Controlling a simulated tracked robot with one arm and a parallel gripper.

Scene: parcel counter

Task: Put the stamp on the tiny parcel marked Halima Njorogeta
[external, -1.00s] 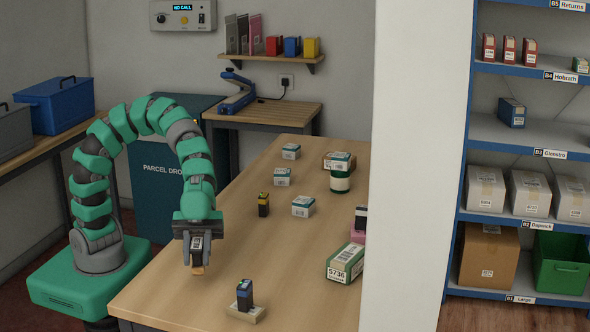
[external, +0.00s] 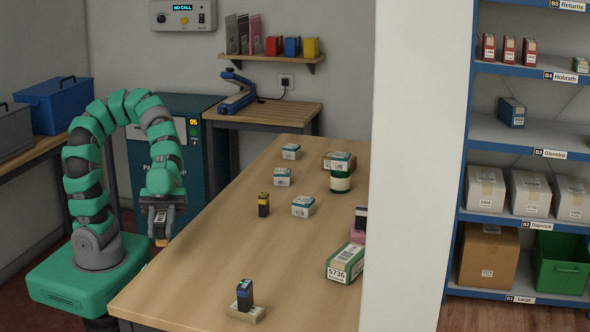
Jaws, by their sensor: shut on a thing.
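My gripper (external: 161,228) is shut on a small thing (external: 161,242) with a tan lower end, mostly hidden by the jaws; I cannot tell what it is. The gripper hangs just left of the counter's edge, in front of the teal drop cabinet. Small white-and-teal parcels (external: 303,207) (external: 282,177) (external: 291,151) stand apart on the counter (external: 215,265). No name on them is readable. A dark upright block with a coloured top (external: 245,294) stands on a pale flat base (external: 246,313) at the front. A black-and-yellow block (external: 263,204) stands mid-counter.
A green-and-white box marked 5736 (external: 345,263) lies near the right side, before a pink item (external: 358,235). A white wall (external: 415,170) hides the counter's right part. The counter's left front is clear.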

